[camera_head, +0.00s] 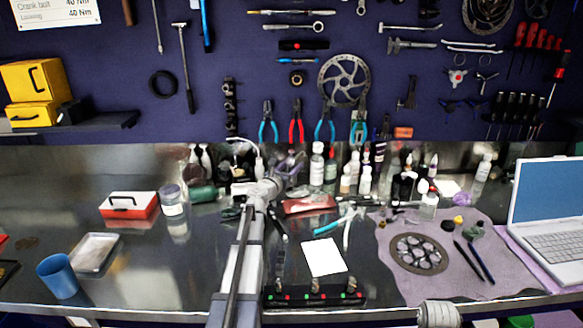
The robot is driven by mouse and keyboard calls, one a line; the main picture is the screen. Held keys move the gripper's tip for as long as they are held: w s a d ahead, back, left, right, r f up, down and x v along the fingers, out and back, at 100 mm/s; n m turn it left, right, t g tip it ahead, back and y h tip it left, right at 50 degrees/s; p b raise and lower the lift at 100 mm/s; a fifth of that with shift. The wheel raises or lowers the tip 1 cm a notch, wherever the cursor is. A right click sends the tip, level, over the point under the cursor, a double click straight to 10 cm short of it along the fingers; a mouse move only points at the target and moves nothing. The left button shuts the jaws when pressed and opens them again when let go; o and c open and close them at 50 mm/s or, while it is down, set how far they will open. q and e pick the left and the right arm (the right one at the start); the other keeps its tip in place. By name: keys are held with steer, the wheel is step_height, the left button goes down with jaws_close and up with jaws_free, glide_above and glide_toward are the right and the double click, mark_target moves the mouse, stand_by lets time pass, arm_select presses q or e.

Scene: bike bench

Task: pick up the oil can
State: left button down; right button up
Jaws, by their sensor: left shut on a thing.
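My left arm reaches up from the bottom middle to the back of the steel bench. Its gripper (288,168) is among the bottles there and is shut on a small greyish thing, which I take to be the oil can (291,159). The fingers and wrist hide much of it, so its outline is hard to make out. I cannot tell whether its base touches the bench. My right gripper is out of view; only a pale part of my right arm shows at the bottom edge.
Several bottles, among them a white one (317,165), crowd the back right of the gripper. A glass jar (173,201) and a red box (129,206) stand left. A blue cup (57,276) is front left. A laptop (548,205) and a cloth (400,285) are right.

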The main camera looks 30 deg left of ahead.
mark_target(292, 151)
arm_select(q)
step_height(292, 151, up, 6)
steer(key=p, duration=0.5)
steer(key=shift+r, duration=0.2)
steer(key=shift+s+d+f, duration=0.25)
steer(key=shift+s+d, duration=0.15)
steer(key=shift+s, duration=0.2)
steer(key=shift+s+d+f, duration=0.25)
steer(key=shift+s+d, duration=0.1)
steer(key=shift+s, duration=0.25)
steer(key=s+d, duration=0.8)
steer(key=s, duration=0.6)
steer(key=shift+s+d, duration=0.15)
steer(key=shift+d, duration=0.25)
steer(key=shift+r, duration=0.1)
step_height(292, 151, up, 4)
steer(key=p, duration=0.3)
steer(key=shift+f, duration=0.2)
steer(key=shift+a, duration=0.1)
